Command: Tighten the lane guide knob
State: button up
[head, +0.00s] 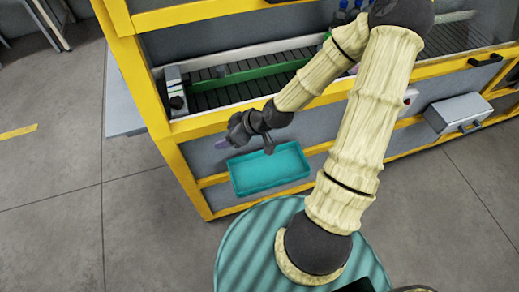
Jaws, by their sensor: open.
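A dark round knob (177,102) sits low on a small grey block at the left end of the conveyor. I cannot tell for certain whether it is the lane guide knob. A green lane guide rail (255,71) runs along the conveyor (225,93). My gripper (229,138) is open, in front of the machine's yellow front rail, right of and below the knob in the picture and apart from it. Something purple shows at its tip. The fingers are small and partly hidden by the wrist.
A teal tray (234,183) sits below my gripper at the machine's front. A yellow frame (172,165) surrounds the conveyor. Blue-topped bottles (340,17) stand behind my arm. A grey box (458,113) is mounted at the right. Open grey floor (70,215) lies to the left.

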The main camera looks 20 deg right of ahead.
jog(key=shift+s+d+f+m+g+h+b, duration=1.35)
jog(key=shift+s+d+f+h+b, duration=0.5)
jog(key=shift+s+d+h, duration=0.5)
jog(key=s+d+r+m+h+b, duration=0.2)
jog(key=s+r+m+b, duration=0.2)
jog(key=r+m, duration=0.1)
jog(key=shift+s+a+r+m, duration=0.1)
jog(key=shift+s+r+m, duration=0.15)
jog(key=shift+r, duration=0.2)
jog(key=shift+s+a+r+m, duration=0.1)
jog(key=shift+s+r+m, duration=0.1)
jog(key=shift+r, duration=0.2)
jog(key=shift+w+d+f, duration=0.1)
jog(key=shift+w, duration=0.05)
jog(key=c, duration=0.5)
jog(key=shift+c, duration=0.3)
